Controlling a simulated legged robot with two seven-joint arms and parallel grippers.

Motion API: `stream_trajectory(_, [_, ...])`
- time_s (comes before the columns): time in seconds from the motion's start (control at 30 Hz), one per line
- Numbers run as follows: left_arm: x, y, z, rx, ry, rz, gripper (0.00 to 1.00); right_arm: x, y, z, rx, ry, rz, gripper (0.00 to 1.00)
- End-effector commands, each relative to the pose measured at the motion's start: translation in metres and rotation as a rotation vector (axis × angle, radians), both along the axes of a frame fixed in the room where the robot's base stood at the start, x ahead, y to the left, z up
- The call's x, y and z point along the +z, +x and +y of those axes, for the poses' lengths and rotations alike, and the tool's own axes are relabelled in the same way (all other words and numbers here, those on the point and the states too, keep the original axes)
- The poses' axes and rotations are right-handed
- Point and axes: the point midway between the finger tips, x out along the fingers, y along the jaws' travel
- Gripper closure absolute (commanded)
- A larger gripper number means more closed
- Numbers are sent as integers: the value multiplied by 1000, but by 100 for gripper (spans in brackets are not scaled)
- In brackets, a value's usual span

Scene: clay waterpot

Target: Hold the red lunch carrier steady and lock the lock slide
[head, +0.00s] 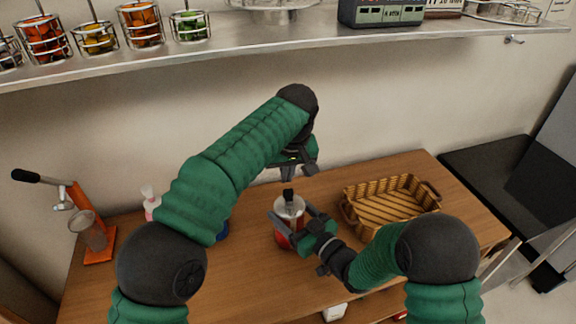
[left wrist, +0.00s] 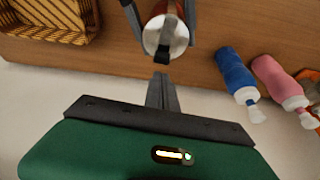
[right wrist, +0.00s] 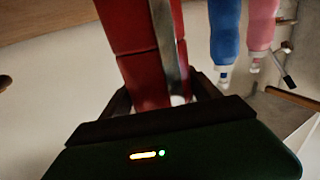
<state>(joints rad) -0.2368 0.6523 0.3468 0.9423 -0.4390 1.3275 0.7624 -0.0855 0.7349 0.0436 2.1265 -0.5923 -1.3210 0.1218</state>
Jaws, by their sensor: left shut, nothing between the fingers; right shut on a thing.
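The red lunch carrier (head: 291,207) stands on the wooden table with a silver lid and a black piece (head: 288,195) on top. My right gripper (head: 294,222) is shut on its body, with a finger on each side. The right wrist view shows the red body (right wrist: 135,50) and a silver vertical strip (right wrist: 165,40) between the fingers. My left gripper (head: 297,168) is shut and empty above and behind the carrier. In the left wrist view its fingertips (left wrist: 161,78) point at the lid (left wrist: 178,35), close to the black piece. I cannot tell whether they touch or which part is the lock slide.
A wicker basket (head: 390,205) stands right of the carrier. Blue (left wrist: 235,72) and pink (left wrist: 277,78) bottles stand on its other side. An orange press (head: 98,245) is at the table's left end. A metal shelf (head: 250,48) with jars runs above along the wall.

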Motion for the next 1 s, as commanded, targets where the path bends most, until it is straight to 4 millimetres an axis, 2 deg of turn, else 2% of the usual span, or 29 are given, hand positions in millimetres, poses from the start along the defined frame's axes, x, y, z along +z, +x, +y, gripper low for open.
stream_trajectory(0.1, [-19,6,1,-1,0,2,100,0,0,-1,-1,-1,1,100])
stream_trajectory(0.2, [-28,10,2,-1,0,1,100,0,0,-1,-1,-1,1,100])
stream_trajectory(0.6, [-33,10,2,-1,-1,0,100,0,0,0,-1,-1,1,100])
stream_trajectory(0.9, [-32,-25,-6,-4,1,0,100,0,0,0,-1,-1,1,100])
stream_trajectory(1.0, [-33,-29,-7,-2,0,1,100,0,0,0,-1,-1,1,100])
